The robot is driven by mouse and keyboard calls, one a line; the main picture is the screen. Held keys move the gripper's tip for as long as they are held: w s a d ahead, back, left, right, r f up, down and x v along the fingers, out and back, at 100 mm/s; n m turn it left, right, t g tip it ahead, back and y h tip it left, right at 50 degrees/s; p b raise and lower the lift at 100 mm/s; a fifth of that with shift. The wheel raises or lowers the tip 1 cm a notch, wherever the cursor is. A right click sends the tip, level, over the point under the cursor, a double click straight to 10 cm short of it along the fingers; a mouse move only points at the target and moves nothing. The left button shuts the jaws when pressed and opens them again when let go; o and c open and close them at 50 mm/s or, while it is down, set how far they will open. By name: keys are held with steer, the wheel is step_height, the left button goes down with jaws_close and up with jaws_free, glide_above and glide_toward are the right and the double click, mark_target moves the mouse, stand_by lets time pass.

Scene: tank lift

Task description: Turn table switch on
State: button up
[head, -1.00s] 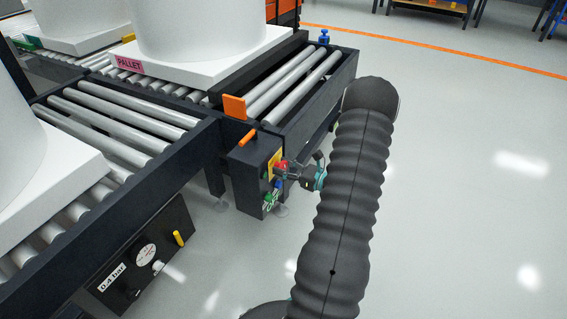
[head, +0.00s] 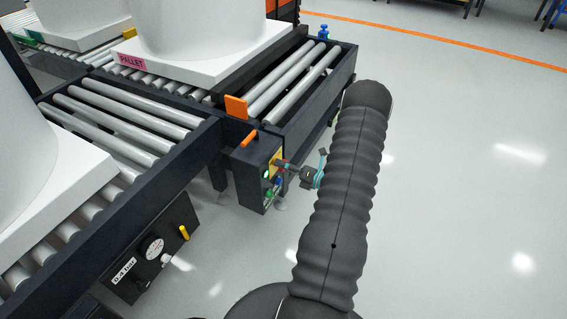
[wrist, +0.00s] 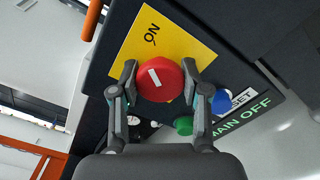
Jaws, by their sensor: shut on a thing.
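The table switch is a red round knob (wrist: 172,92) with a white bar mark, on a yellow plate (wrist: 140,48) marked ON. My gripper (wrist: 160,80) has one finger on each side of the knob and is shut on it. The white bar slants from upper left to lower right in the wrist view. In the head view, my gripper (head: 287,167) reaches the control box (head: 246,180) from the right, and its fingers hide most of the knob.
A green button (wrist: 183,125) and a blue button (wrist: 221,102) sit close to my right finger, near a MAIN OFF label (wrist: 242,118). An orange handle (head: 249,138) sticks out above the box. The roller conveyor (head: 180,165) stands left; the floor (head: 460,220) at right is clear.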

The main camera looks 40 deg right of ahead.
steer(key=shift+m+p, duration=0.35)
steer(key=shift+m, duration=0.55)
steer(key=o, duration=1.2)
steer(key=shift+c, duration=0.2)
steer(key=v, duration=1.2)
steer(key=shift+f, duration=0.1)
